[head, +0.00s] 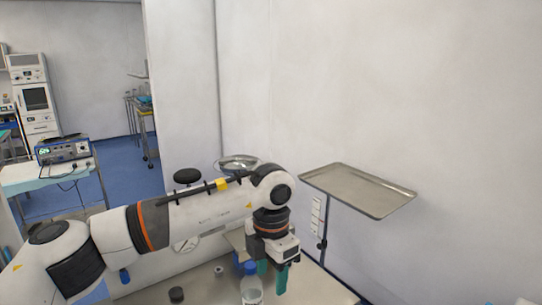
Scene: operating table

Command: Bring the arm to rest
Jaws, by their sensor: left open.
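My left arm comes in from the left, stretches across the lower middle of the head view and bends down at its wrist. My left gripper (272,275) points down over the table top (205,285), its two teal fingers apart with nothing seen between them. A clear bottle with a blue cap (251,287) stands just left of the fingers, close to them; I cannot tell whether they touch. My right gripper is not in view.
A metal tray on a stand (358,189) is at the right, and a metal basin (237,163) behind my arm. A cart with a blue device (63,149) stands at the left.

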